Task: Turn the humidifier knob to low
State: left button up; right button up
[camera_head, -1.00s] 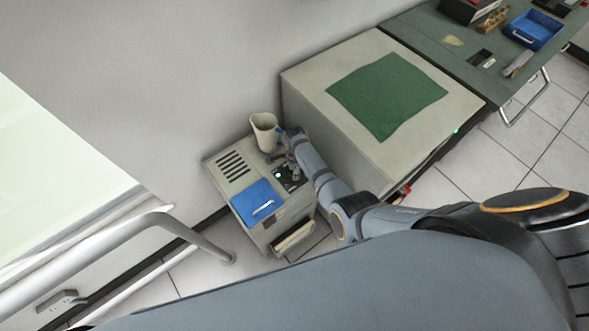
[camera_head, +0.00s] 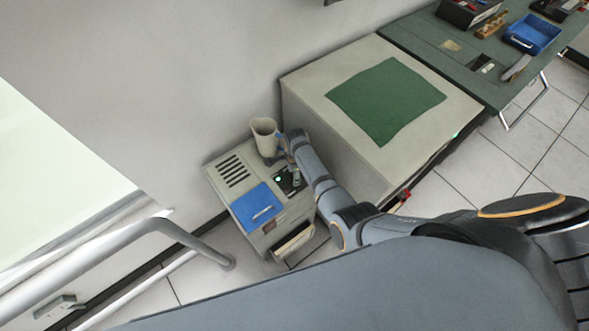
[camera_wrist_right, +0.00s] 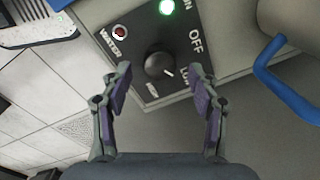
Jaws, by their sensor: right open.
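The humidifier (camera_head: 269,227) is a beige cabinet with a dark control panel on top. In the right wrist view the panel (camera_wrist_right: 133,50) carries a round black knob (camera_wrist_right: 158,65), whose white mark points down-right toward the LOW label (camera_wrist_right: 187,78). OFF is printed above LOW, and another label sits below the knob. My right gripper (camera_wrist_right: 160,83) is open, its two fingertips apart on either side of the knob with visible gaps. In the head view my right gripper (camera_head: 293,170) is small over the panel. My left gripper is not in view.
A beige mug-shaped vessel (camera_head: 264,138) stands at the humidifier's back corner; its blue handle (camera_wrist_right: 285,88) is close to my right gripper. A green light (camera_wrist_right: 167,7) glows on the panel. A blue lid (camera_head: 256,206) lies in front. A larger cabinet (camera_head: 315,101) with a green mat stands right.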

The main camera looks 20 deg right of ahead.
jog(key=r, duration=0.5)
jog(key=shift+s+r, duration=0.2)
jog(key=shift+r, duration=0.05)
